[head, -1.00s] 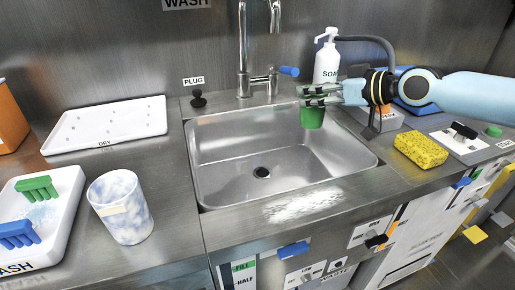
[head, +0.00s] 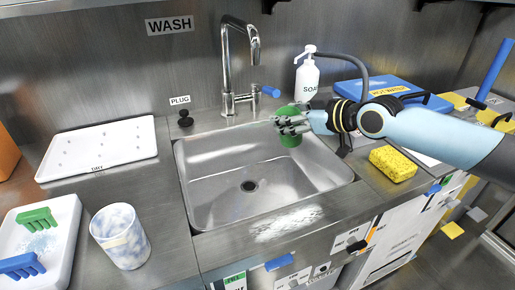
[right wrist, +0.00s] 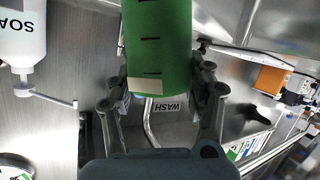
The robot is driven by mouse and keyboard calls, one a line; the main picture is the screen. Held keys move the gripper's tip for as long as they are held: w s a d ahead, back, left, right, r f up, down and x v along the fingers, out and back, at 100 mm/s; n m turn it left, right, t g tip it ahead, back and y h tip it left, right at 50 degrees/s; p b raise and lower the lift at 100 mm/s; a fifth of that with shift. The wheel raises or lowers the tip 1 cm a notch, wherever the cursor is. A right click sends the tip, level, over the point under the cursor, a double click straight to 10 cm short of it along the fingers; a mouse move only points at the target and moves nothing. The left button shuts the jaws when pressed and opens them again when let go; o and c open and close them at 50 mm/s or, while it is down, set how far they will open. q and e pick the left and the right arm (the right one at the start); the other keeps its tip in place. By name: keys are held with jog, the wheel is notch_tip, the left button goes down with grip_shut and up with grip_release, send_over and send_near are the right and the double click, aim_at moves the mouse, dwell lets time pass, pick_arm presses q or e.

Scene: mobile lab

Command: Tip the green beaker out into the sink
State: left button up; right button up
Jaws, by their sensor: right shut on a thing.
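The green beaker (head: 290,128) is held by my right gripper (head: 290,122) over the back right part of the sink. It looks about upright in the head view, and the gripper fingers cross its middle. In the right wrist view the green beaker (right wrist: 160,45) shows dark graduation marks and a pale label, with the gripper fingers (right wrist: 160,90) on both sides of it. What is inside the beaker cannot be seen. The steel sink (head: 215,190) looks empty, with a dark drain in its floor. My left gripper is not in view.
A soap bottle (head: 307,78) and the tap (head: 230,65) stand behind the sink. A yellow sponge (head: 393,163) lies to the right. A marbled cup (head: 120,237), a white drying tray (head: 98,148) and a wash tray (head: 60,255) are on the left. The sink's middle is clear.

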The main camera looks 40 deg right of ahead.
jog(key=shift+a+n+h+p, duration=0.3)
jog(key=shift+a+p, duration=0.2)
jog(key=shift+s+a+f+n+h+p, duration=0.1)
jog(key=shift+a+f+n+h+p, duration=0.2)
jog(key=shift+a+f+n+p, duration=0.35)
jog(key=a+n+h+p, duration=0.1)
jog(key=a+n+h, duration=0.1)
jog(key=a, duration=0.1)
jog(key=shift+s+r+n+t+p, duration=0.15)
jog(key=shift+r+n+t+p, duration=0.2)
jog(key=shift+t+p, duration=0.05)
jog(key=shift+a+r+n+t+h+b, duration=0.25)
jog(key=shift+n+h+b, duration=0.4)
jog(key=shift+b, duration=0.95)
jog(key=shift+a+r+n+t+h+b, duration=0.15)
jog(key=shift+a+n+h+b, duration=0.15)
jog(key=shift+n+b, duration=1)
jog(key=shift+s+a+n+h+b, duration=0.15)
jog(key=shift+a+n+h+b, duration=0.35)
jog(key=shift+b, duration=0.85)
jog(key=shift+a+r+n+t, duration=0.1)
jog(key=shift+a+n+t, duration=0.3)
jog(key=shift+n+t, duration=0.1)
